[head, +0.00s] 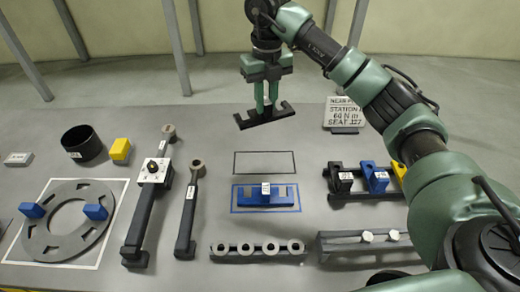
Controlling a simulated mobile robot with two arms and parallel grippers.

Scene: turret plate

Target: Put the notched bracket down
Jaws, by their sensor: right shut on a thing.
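My right gripper (265,100) points down from the arm at the upper right. It is shut on a black notched bracket (243,122), a low bar with raised ends, held in the air over the far edge of the table. An empty black-outlined rectangle (235,164) is on the table nearer to me, below the bracket in the picture. A blue bracket (277,201) with a white label stands inside a blue-outlined rectangle just in front of that. My left gripper is not in view.
A grey ring plate (38,236) with blue blocks lies at left. A black cup (82,143), yellow block (120,150), long tools (187,215), a washer rack (257,256) and a rack of coloured blocks (348,193) surround the outlines. A sign (343,113) stands at the back.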

